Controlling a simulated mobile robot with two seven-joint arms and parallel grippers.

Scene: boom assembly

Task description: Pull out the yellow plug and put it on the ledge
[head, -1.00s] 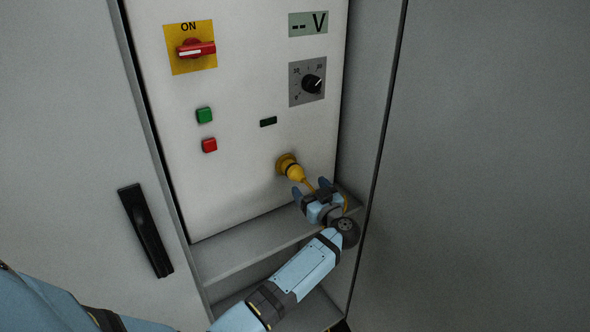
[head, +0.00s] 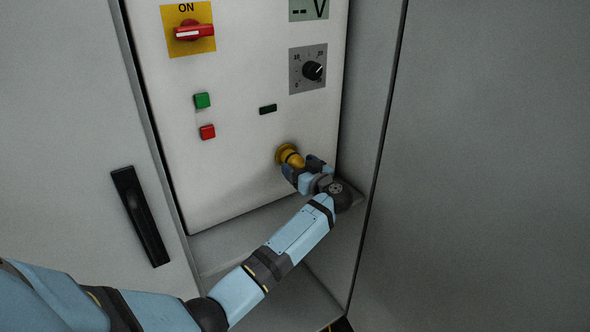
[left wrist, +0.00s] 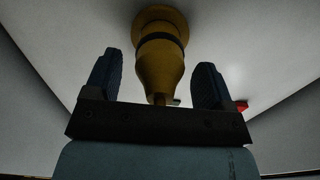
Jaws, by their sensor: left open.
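The yellow plug (head: 295,160) sits in its round yellow socket (head: 284,152) low on the right of the white panel. In the left wrist view the plug (left wrist: 160,70) points from the socket toward my gripper, with a dark ring around it. My left gripper (head: 304,170) is open at the plug. In the left wrist view its two dark fingers (left wrist: 156,85) stand on either side of the plug's narrow end, with gaps on both sides. The ledge (head: 225,246) runs below the panel, partly hidden by my left arm. My right gripper is out of view.
The panel carries a red rotary switch (head: 193,31), a green button (head: 202,101), a red button (head: 207,132) and a black dial (head: 312,71). A cabinet side wall (head: 368,120) stands close right of the plug. A door with a black handle (head: 140,216) is at left.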

